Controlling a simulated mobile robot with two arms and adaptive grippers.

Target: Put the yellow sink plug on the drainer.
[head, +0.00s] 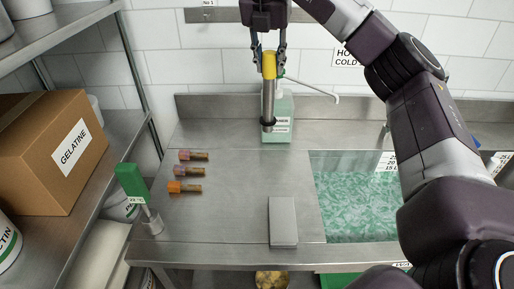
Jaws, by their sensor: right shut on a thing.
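The yellow sink plug (268,92) is a steel tube with a yellow top and a dark ring near its lower end. My right gripper (268,62) is shut on its yellow top and holds it upright. Its lower end shows in front of the pale green bottle at the back of the drainer (235,185); I cannot tell whether it touches the steel. The drainer is the flat steel top left of the sink (365,205), which holds greenish, rippled contents. My left gripper is not in view.
The pale green bottle (284,122) has a spout to the right. Several small tubes with coloured ends (188,171) lie at the drainer's left. A green-handled tool (132,182) stands at the left edge, a grey block (283,222) at the front. Bare steel lies between them.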

